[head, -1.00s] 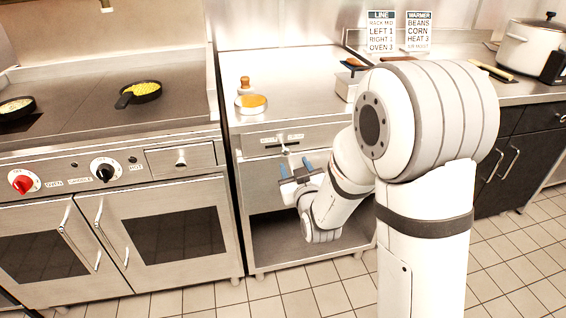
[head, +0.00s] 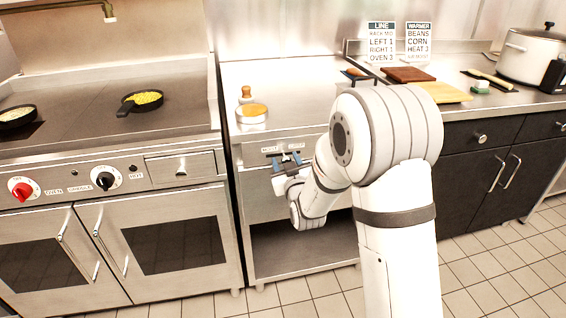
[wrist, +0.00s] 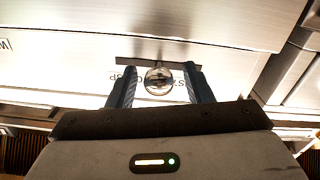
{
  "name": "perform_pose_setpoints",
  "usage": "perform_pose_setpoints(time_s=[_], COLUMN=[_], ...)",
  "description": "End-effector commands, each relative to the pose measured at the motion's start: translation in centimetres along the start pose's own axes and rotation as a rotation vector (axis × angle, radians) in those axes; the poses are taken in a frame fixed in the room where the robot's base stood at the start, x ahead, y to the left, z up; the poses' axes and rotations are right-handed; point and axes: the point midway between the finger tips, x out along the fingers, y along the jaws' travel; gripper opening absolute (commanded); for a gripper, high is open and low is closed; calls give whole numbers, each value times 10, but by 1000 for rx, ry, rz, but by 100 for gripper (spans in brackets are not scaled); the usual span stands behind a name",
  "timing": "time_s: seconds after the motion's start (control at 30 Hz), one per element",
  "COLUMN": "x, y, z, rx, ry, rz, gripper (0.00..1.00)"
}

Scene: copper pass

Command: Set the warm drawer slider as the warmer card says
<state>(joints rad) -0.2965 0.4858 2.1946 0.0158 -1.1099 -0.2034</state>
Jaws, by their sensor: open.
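The warmer card (head: 418,42) stands at the back of the counter, reading BEANS, CORN, HEAT 3; its small last line looks like AIR MOIST but is blurred. The warm drawer (head: 258,184) front carries small labels, apparently MOIST at left and CRISP at right. In the wrist view the slider knob (wrist: 158,80), a shiny round ball, sits near the middle of a dark slot (wrist: 128,62). My gripper (head: 287,160) is open, its blue fingers on either side of the knob; it also shows in the wrist view (wrist: 160,78). I cannot tell whether either finger touches the knob.
A line card (head: 381,42) stands beside the warmer card. A tan-topped round container (head: 252,112) sits on the counter above the drawer. The stove (head: 80,140) with pans is at left. An open shelf space (head: 300,245) lies below the drawer.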

Motion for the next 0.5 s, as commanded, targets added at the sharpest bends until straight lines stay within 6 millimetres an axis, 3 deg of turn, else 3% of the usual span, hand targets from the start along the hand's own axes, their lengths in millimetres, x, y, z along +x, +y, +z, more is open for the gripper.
perform_pose_setpoints(time_s=[0.5], x=[0], y=[1], z=[0], rx=[0], ry=[-1], rz=[1], gripper=[8])
